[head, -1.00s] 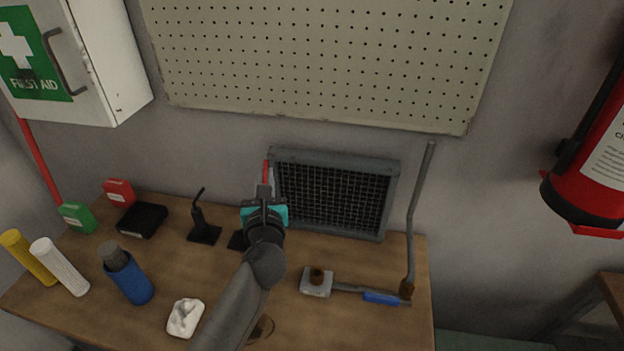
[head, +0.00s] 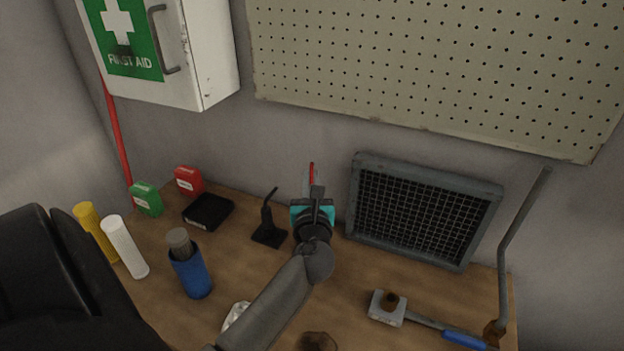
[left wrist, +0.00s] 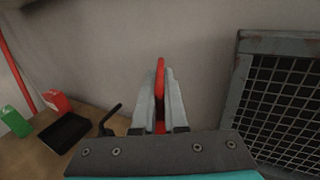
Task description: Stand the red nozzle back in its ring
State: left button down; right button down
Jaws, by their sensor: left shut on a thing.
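The red nozzle (left wrist: 160,83) is a slim red piece held upright between the two grey fingers of my left gripper (left wrist: 160,95). In the head view, my left gripper (head: 314,182) is shut on it above the back of the bench, left of the grille, and a red sliver shows at its top. A black stand (head: 268,233) with a thin upright black piece is just left of the gripper. I cannot make out the nozzle's ring; the bench directly behind the gripper is hidden. My right gripper is not in view.
A framed mesh grille (head: 422,212) leans on the wall to the right. A black box (head: 208,211), a red case (head: 189,181), a green case (head: 147,199) and a blue bottle (head: 191,272) stand left. A bent grey rod (head: 520,225) is far right.

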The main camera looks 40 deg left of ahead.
pick_arm(q)
notch_tip(320, 180, down, 8)
jog(key=b, duration=0.7)
jog(key=shift+r, duration=0.15)
dwell(0.5)
jog(key=shift+f, duration=0.3)
jog(key=shift+f+b, duration=0.3)
jog(key=shift+b, duration=0.1)
jog(key=c, duration=0.9)
grip_release()
